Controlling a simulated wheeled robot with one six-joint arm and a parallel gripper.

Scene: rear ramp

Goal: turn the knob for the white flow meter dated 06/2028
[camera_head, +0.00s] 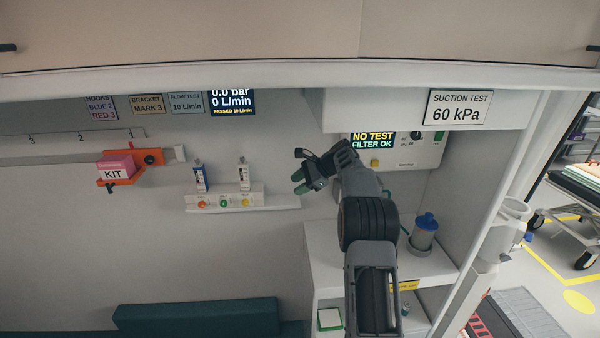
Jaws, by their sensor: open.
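Two upright flow meters stand on a white wall rail (275,199). The left flow meter (200,178) is mostly blue, and the right flow meter (244,176) is mostly white. Their date labels are too small to read. Along the rail's front are an orange knob (202,205), a green knob (224,203) and a yellowish knob (246,202). I cannot tell for sure which knob belongs to which meter. My gripper (299,182) has green fingertips and is open and empty. It appears to the right of the white meter, apart from the knobs in the picture.
An orange bracket (122,181) with a pink KIT box (116,165) is on the wall at left. A suction unit (425,152) sits behind my arm at right. A blue-lidded canister (425,232) stands on the shelf below. A dark teal seat (200,316) lies at the bottom.

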